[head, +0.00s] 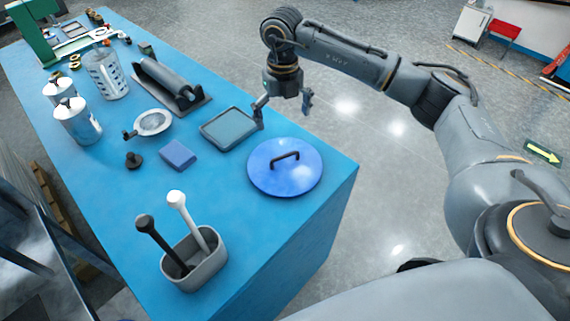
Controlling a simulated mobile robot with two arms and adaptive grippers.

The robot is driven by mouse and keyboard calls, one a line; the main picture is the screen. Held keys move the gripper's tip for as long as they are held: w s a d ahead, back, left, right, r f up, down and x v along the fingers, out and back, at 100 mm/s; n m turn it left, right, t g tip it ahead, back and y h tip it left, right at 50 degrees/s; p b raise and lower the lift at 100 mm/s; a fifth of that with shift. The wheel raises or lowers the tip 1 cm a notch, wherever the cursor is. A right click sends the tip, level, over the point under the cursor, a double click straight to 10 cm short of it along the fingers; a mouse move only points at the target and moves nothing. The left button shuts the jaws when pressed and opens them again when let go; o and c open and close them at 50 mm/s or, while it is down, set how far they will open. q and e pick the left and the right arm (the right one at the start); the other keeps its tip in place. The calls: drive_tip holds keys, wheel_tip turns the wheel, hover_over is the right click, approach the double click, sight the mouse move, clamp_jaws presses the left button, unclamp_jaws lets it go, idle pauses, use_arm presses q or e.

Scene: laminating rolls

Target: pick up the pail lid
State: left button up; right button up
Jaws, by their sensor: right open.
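The pail lid (262,178) is a round blue disc with a dark arched handle (285,157) on top. It lies flat near the right edge of the blue table in the head view. My right gripper (283,112) is open and empty, with its fingers pointing down. In the picture it is above the lid, near the table's far right edge, and apart from the handle. Its exact height over the table is hard to tell. My left gripper is not in view.
The blue table (110,205) holds a grey tray (229,129) left of the lid and a blue block (178,155). A grey holder (197,272) with two upright handled tools stands in front. Metal cans (77,122), a clear jar (106,75) and a roller (167,80) stand farther back.

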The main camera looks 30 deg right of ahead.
drive_tip(key=p, duration=0.2)
hover_over(285, 155)
drive_tip(key=f, duration=0.7)
drive_tip(key=shift+w+f, duration=0.4)
drive_tip(key=shift+s+f, duration=0.1)
drive_tip(key=shift+f, duration=0.15)
drive_tip(key=f, duration=0.1)
drive_tip(key=f+p, duration=0.2)
drive_tip(key=shift+s+f, duration=0.25)
drive_tip(key=shift+f, duration=0.65)
drive_tip(key=c, duration=1)
